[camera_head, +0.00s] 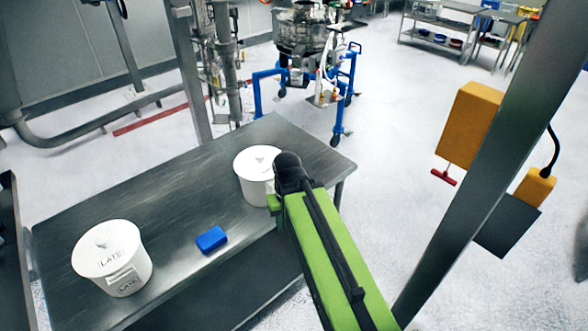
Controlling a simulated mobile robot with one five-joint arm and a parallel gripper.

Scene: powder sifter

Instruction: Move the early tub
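Two white lidded tubs stand upright on a metal table (172,204). The near left tub (112,259) has "LATE" written on its lid and its side. The far right tub (254,164) shows no label that I can read; my arm covers its right side, and it is the only other tub in view. My green arm reaches in from the lower right, and my gripper (284,185) is at or just in front of this right tub. Its fingers are hidden or too dark to make out, and I cannot tell whether they touch the tub.
A small blue block (211,239) lies on the table between the tubs. The table's left middle is clear. A grey post (490,160) with an orange box (470,124) rises at the right. A blue-framed machine (305,45) stands behind the table, with open floor to its right.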

